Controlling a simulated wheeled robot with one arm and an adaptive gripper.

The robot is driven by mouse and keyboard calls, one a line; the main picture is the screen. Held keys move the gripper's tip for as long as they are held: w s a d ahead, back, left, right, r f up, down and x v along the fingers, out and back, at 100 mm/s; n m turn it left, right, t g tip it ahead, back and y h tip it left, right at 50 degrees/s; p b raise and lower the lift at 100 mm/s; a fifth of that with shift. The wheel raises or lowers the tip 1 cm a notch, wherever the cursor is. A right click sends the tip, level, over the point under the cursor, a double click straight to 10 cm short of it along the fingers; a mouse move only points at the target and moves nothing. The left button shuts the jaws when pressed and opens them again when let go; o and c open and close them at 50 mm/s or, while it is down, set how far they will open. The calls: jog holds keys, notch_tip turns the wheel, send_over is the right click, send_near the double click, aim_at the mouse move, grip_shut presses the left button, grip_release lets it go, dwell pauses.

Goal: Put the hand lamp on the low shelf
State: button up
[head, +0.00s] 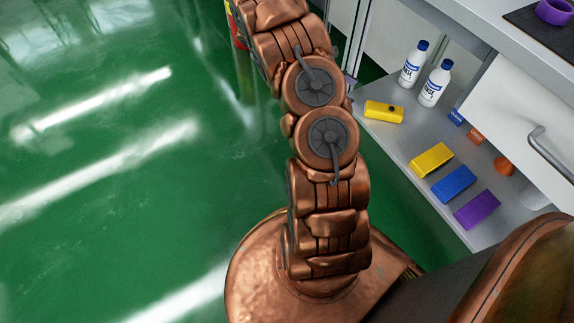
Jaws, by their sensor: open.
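The low shelf (403,141) is a grey board under the worktop at the right. A yellow block-shaped thing with a dark round spot (382,112) lies on its back left part, near the left edge. It may be the hand lamp, but I cannot tell for sure. It lies flat and nothing of mine touches it. My gripper is out of view; my copper arm runs up past the top edge of the picture.
The shelf also bears two white bottles (413,65) (435,84), a yellow block (431,160), a blue block (454,183), a purple block (477,209) and smaller things. A drawer front (515,118) with a handle overhangs its right side. Green floor (120,200) at left is clear.

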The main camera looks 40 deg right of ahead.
jog(key=s+a+r+m+t+y, duration=0.2)
jog(key=a+r, duration=0.2)
jog(key=a, duration=0.5)
jog(key=s+a+r+m+t+y, duration=0.1)
jog(key=s+a+r, duration=0.3)
jog(key=a, duration=0.6)
jog(key=s+a+r+m+t+y, duration=0.1)
jog(key=a+r+m+t+y, duration=0.1)
jog(key=a+r, duration=0.5)
jog(key=s+a+t+y, duration=0.1)
jog(key=s+a, duration=0.3)
jog(key=a, duration=0.3)
jog(key=s+a+m+t+y, duration=0.1)
jog(key=s+a, duration=0.3)
jog(key=a, duration=0.4)
jog(key=shift+s+a+f, duration=0.25)
